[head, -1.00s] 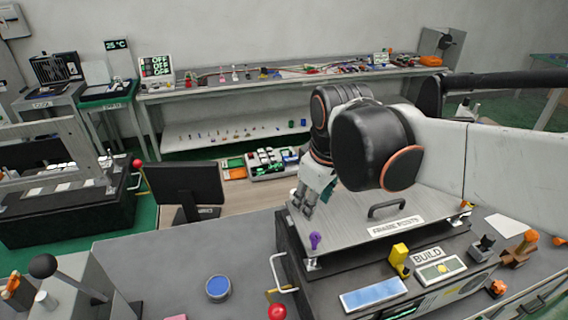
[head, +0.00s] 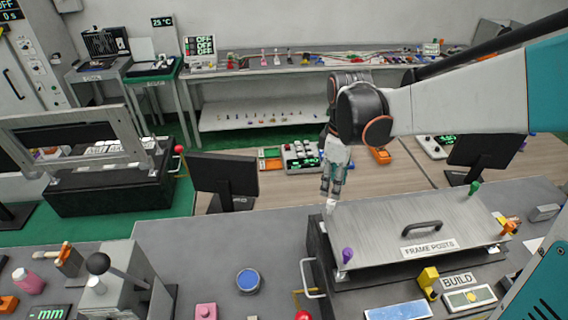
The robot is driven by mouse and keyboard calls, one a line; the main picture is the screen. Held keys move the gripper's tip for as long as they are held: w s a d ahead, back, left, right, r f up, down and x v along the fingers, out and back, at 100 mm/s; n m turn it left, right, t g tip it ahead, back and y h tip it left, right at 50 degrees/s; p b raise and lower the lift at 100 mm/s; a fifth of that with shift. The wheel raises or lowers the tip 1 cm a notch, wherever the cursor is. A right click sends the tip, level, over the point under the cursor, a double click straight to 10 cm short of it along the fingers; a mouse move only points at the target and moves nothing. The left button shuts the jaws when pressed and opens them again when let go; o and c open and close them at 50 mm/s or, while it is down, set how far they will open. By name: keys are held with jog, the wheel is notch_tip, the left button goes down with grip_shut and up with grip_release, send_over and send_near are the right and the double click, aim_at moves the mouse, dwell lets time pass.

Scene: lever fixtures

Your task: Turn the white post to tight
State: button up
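The white post (head: 331,206) stands at the far left corner of the metal plate labelled FRAME POSTS (head: 385,232). My gripper (head: 331,191) points down right above this post, with its fingertips at or very near the post's top. I cannot tell whether the fingers touch or grip it. A purple post (head: 347,256) stands at the near left corner, a green post (head: 474,187) at the far right and an orange post (head: 508,228) at the near right.
A dark handle (head: 422,226) rises from the middle of the plate. A black monitor (head: 224,178) stands to the left of my gripper. A yellow part (head: 428,277) and a BUILD sign (head: 457,281) sit in front of the plate.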

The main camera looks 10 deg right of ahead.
aim_at(331, 202)
notch_tip(331, 202, down, 8)
jog(key=shift+f+b, duration=0.2)
jog(key=shift+b, duration=0.3)
grip_shut()
